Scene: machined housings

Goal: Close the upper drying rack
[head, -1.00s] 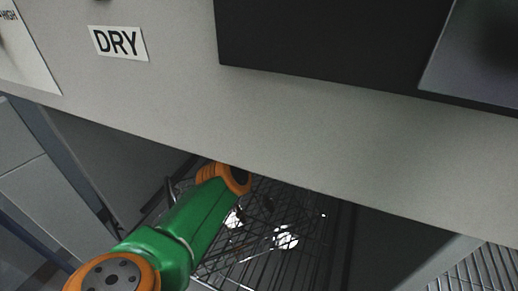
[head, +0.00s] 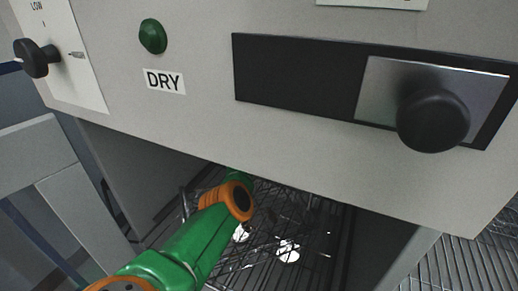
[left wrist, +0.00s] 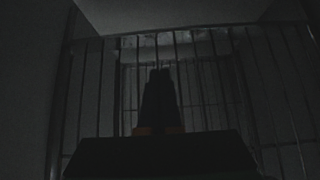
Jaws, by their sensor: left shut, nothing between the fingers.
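The wire drying rack (head: 318,250) sits inside the dark chamber under the grey control panel in the head view, with bright round pieces (head: 288,251) showing through its bars. My green and orange left arm comes in from the lower left and reaches into the chamber; its gripper is hidden there in the head view. In the left wrist view, which is very dark, my left gripper (left wrist: 160,74) is shut and empty, pointing at the vertical bars of a wire rack (left wrist: 205,75). I cannot tell whether the fingertips touch the bars. My right gripper is not in view.
The grey control panel (head: 215,115) overhangs the chamber, with a DRY label, a green button (head: 153,36), a black knob (head: 433,120) on a sliding plate, and a dial (head: 36,57). More wire racking (head: 470,265) lies at lower right. Grey side walls bound the opening.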

